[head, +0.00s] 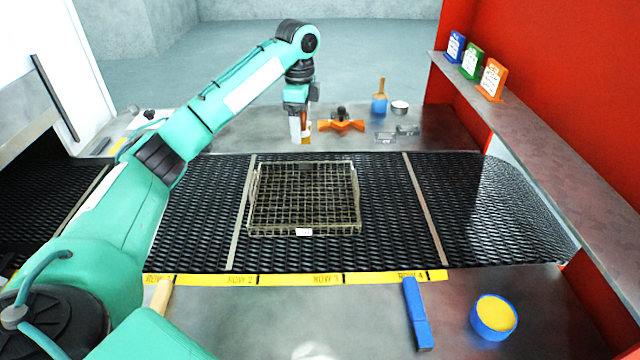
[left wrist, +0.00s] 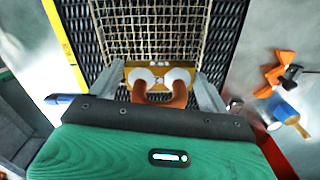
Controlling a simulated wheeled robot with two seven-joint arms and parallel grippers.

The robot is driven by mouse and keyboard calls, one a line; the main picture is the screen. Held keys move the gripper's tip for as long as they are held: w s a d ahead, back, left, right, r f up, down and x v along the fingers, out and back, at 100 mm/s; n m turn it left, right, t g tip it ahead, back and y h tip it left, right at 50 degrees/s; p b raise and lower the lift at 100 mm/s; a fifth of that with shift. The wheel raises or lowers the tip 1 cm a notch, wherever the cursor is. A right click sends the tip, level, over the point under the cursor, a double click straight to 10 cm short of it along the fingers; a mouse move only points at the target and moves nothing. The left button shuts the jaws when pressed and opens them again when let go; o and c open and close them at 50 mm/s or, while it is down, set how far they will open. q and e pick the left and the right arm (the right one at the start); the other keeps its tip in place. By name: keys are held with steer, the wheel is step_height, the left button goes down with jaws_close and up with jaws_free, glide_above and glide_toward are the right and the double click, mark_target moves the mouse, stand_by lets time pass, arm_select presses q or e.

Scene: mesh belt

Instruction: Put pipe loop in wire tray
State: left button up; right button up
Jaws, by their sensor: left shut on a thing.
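The pipe loop (left wrist: 158,92) is a copper-brown bend with two white ends on a yellow plate. My left gripper (left wrist: 162,88) is shut on it, with a grey finger on either side. In the head view my left gripper (head: 301,138) hangs pointing down behind the tray's far edge, and only a small orange-brown part of the pipe loop (head: 308,128) shows. The wire tray (head: 262,230) is an empty rectangular mesh basket with a white label, lying on the belt. Its mesh also shows ahead of the loop in the left wrist view (left wrist: 150,28). My right gripper is out of view.
The black mesh belt (head: 390,220) has metal strips across it and a yellow row-marked strip in front. Behind it are an orange knob-like part (head: 341,124), a blue pot with a brush (head: 379,103) and a small tin (head: 400,107). A blue-rimmed yellow tub (head: 494,316) stands front right.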

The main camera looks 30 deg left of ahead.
arm_select(q)
steer(key=shift+w+f, duration=0.2)
steer(key=f, duration=0.2)
steer(key=s+f, duration=0.1)
steer(key=f, duration=0.1)
steer(key=p, duration=0.2)
glide_above(304, 194)
step_height(304, 194, down, 10)
steer(key=shift+r, duration=0.2)
steer(key=shift+f+p, duration=0.3)
steer(key=shift+f, duration=2.45)
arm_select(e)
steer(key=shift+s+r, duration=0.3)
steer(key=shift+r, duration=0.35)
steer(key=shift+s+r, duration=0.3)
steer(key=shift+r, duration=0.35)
arm_select(q)
steer(key=o, duration=1.3)
steer(key=shift+s+f, duration=0.1)
